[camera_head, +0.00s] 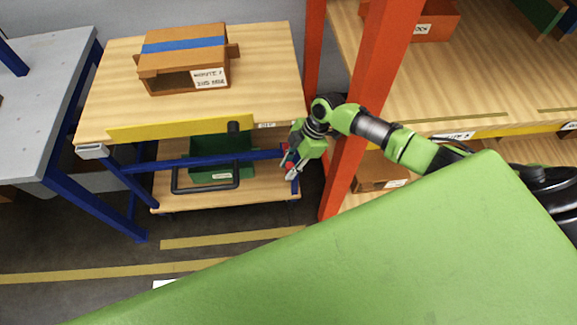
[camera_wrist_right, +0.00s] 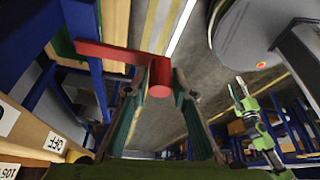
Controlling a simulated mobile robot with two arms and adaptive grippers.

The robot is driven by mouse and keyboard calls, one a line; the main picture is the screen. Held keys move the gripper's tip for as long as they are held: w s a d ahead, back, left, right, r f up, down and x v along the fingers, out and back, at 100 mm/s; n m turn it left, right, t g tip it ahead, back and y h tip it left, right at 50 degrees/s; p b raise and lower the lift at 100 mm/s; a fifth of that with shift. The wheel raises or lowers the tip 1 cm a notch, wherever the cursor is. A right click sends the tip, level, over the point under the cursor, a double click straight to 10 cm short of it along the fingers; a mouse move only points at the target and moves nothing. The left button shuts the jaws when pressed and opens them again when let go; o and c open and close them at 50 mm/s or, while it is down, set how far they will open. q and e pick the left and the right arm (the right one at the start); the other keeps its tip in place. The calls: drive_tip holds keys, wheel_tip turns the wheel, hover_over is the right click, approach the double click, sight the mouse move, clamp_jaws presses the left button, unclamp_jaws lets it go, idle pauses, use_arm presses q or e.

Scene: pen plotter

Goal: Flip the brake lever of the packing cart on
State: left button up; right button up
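The packing cart (camera_head: 110,105) has a light wooden top, a yellow front strip and a blue frame. Its red brake lever shows in the right wrist view (camera_wrist_right: 105,52) as a bar with a round end. My right gripper (camera_head: 289,170) is low at the cart's front right corner and hides most of the lever in the head view. In the right wrist view its fingers (camera_wrist_right: 168,72) are apart, with the lever's round end between their tips; I cannot tell whether they touch it. My left gripper (camera_wrist_right: 238,88) shows small in the right wrist view, its fingers apart.
An orange rack post (camera_head: 365,100) stands close to the right of my right gripper. A cardboard box (camera_head: 165,65) is on the cart top and a green crate (camera_head: 205,172) on its lower shelf. A black handle (camera_head: 205,188) juts out in front. A grey table (camera_head: 40,80) stands left.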

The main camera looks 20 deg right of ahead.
drive_tip(key=shift+o, duration=0.5)
wheel_tip(320, 180, up, 10)
idle(0.3)
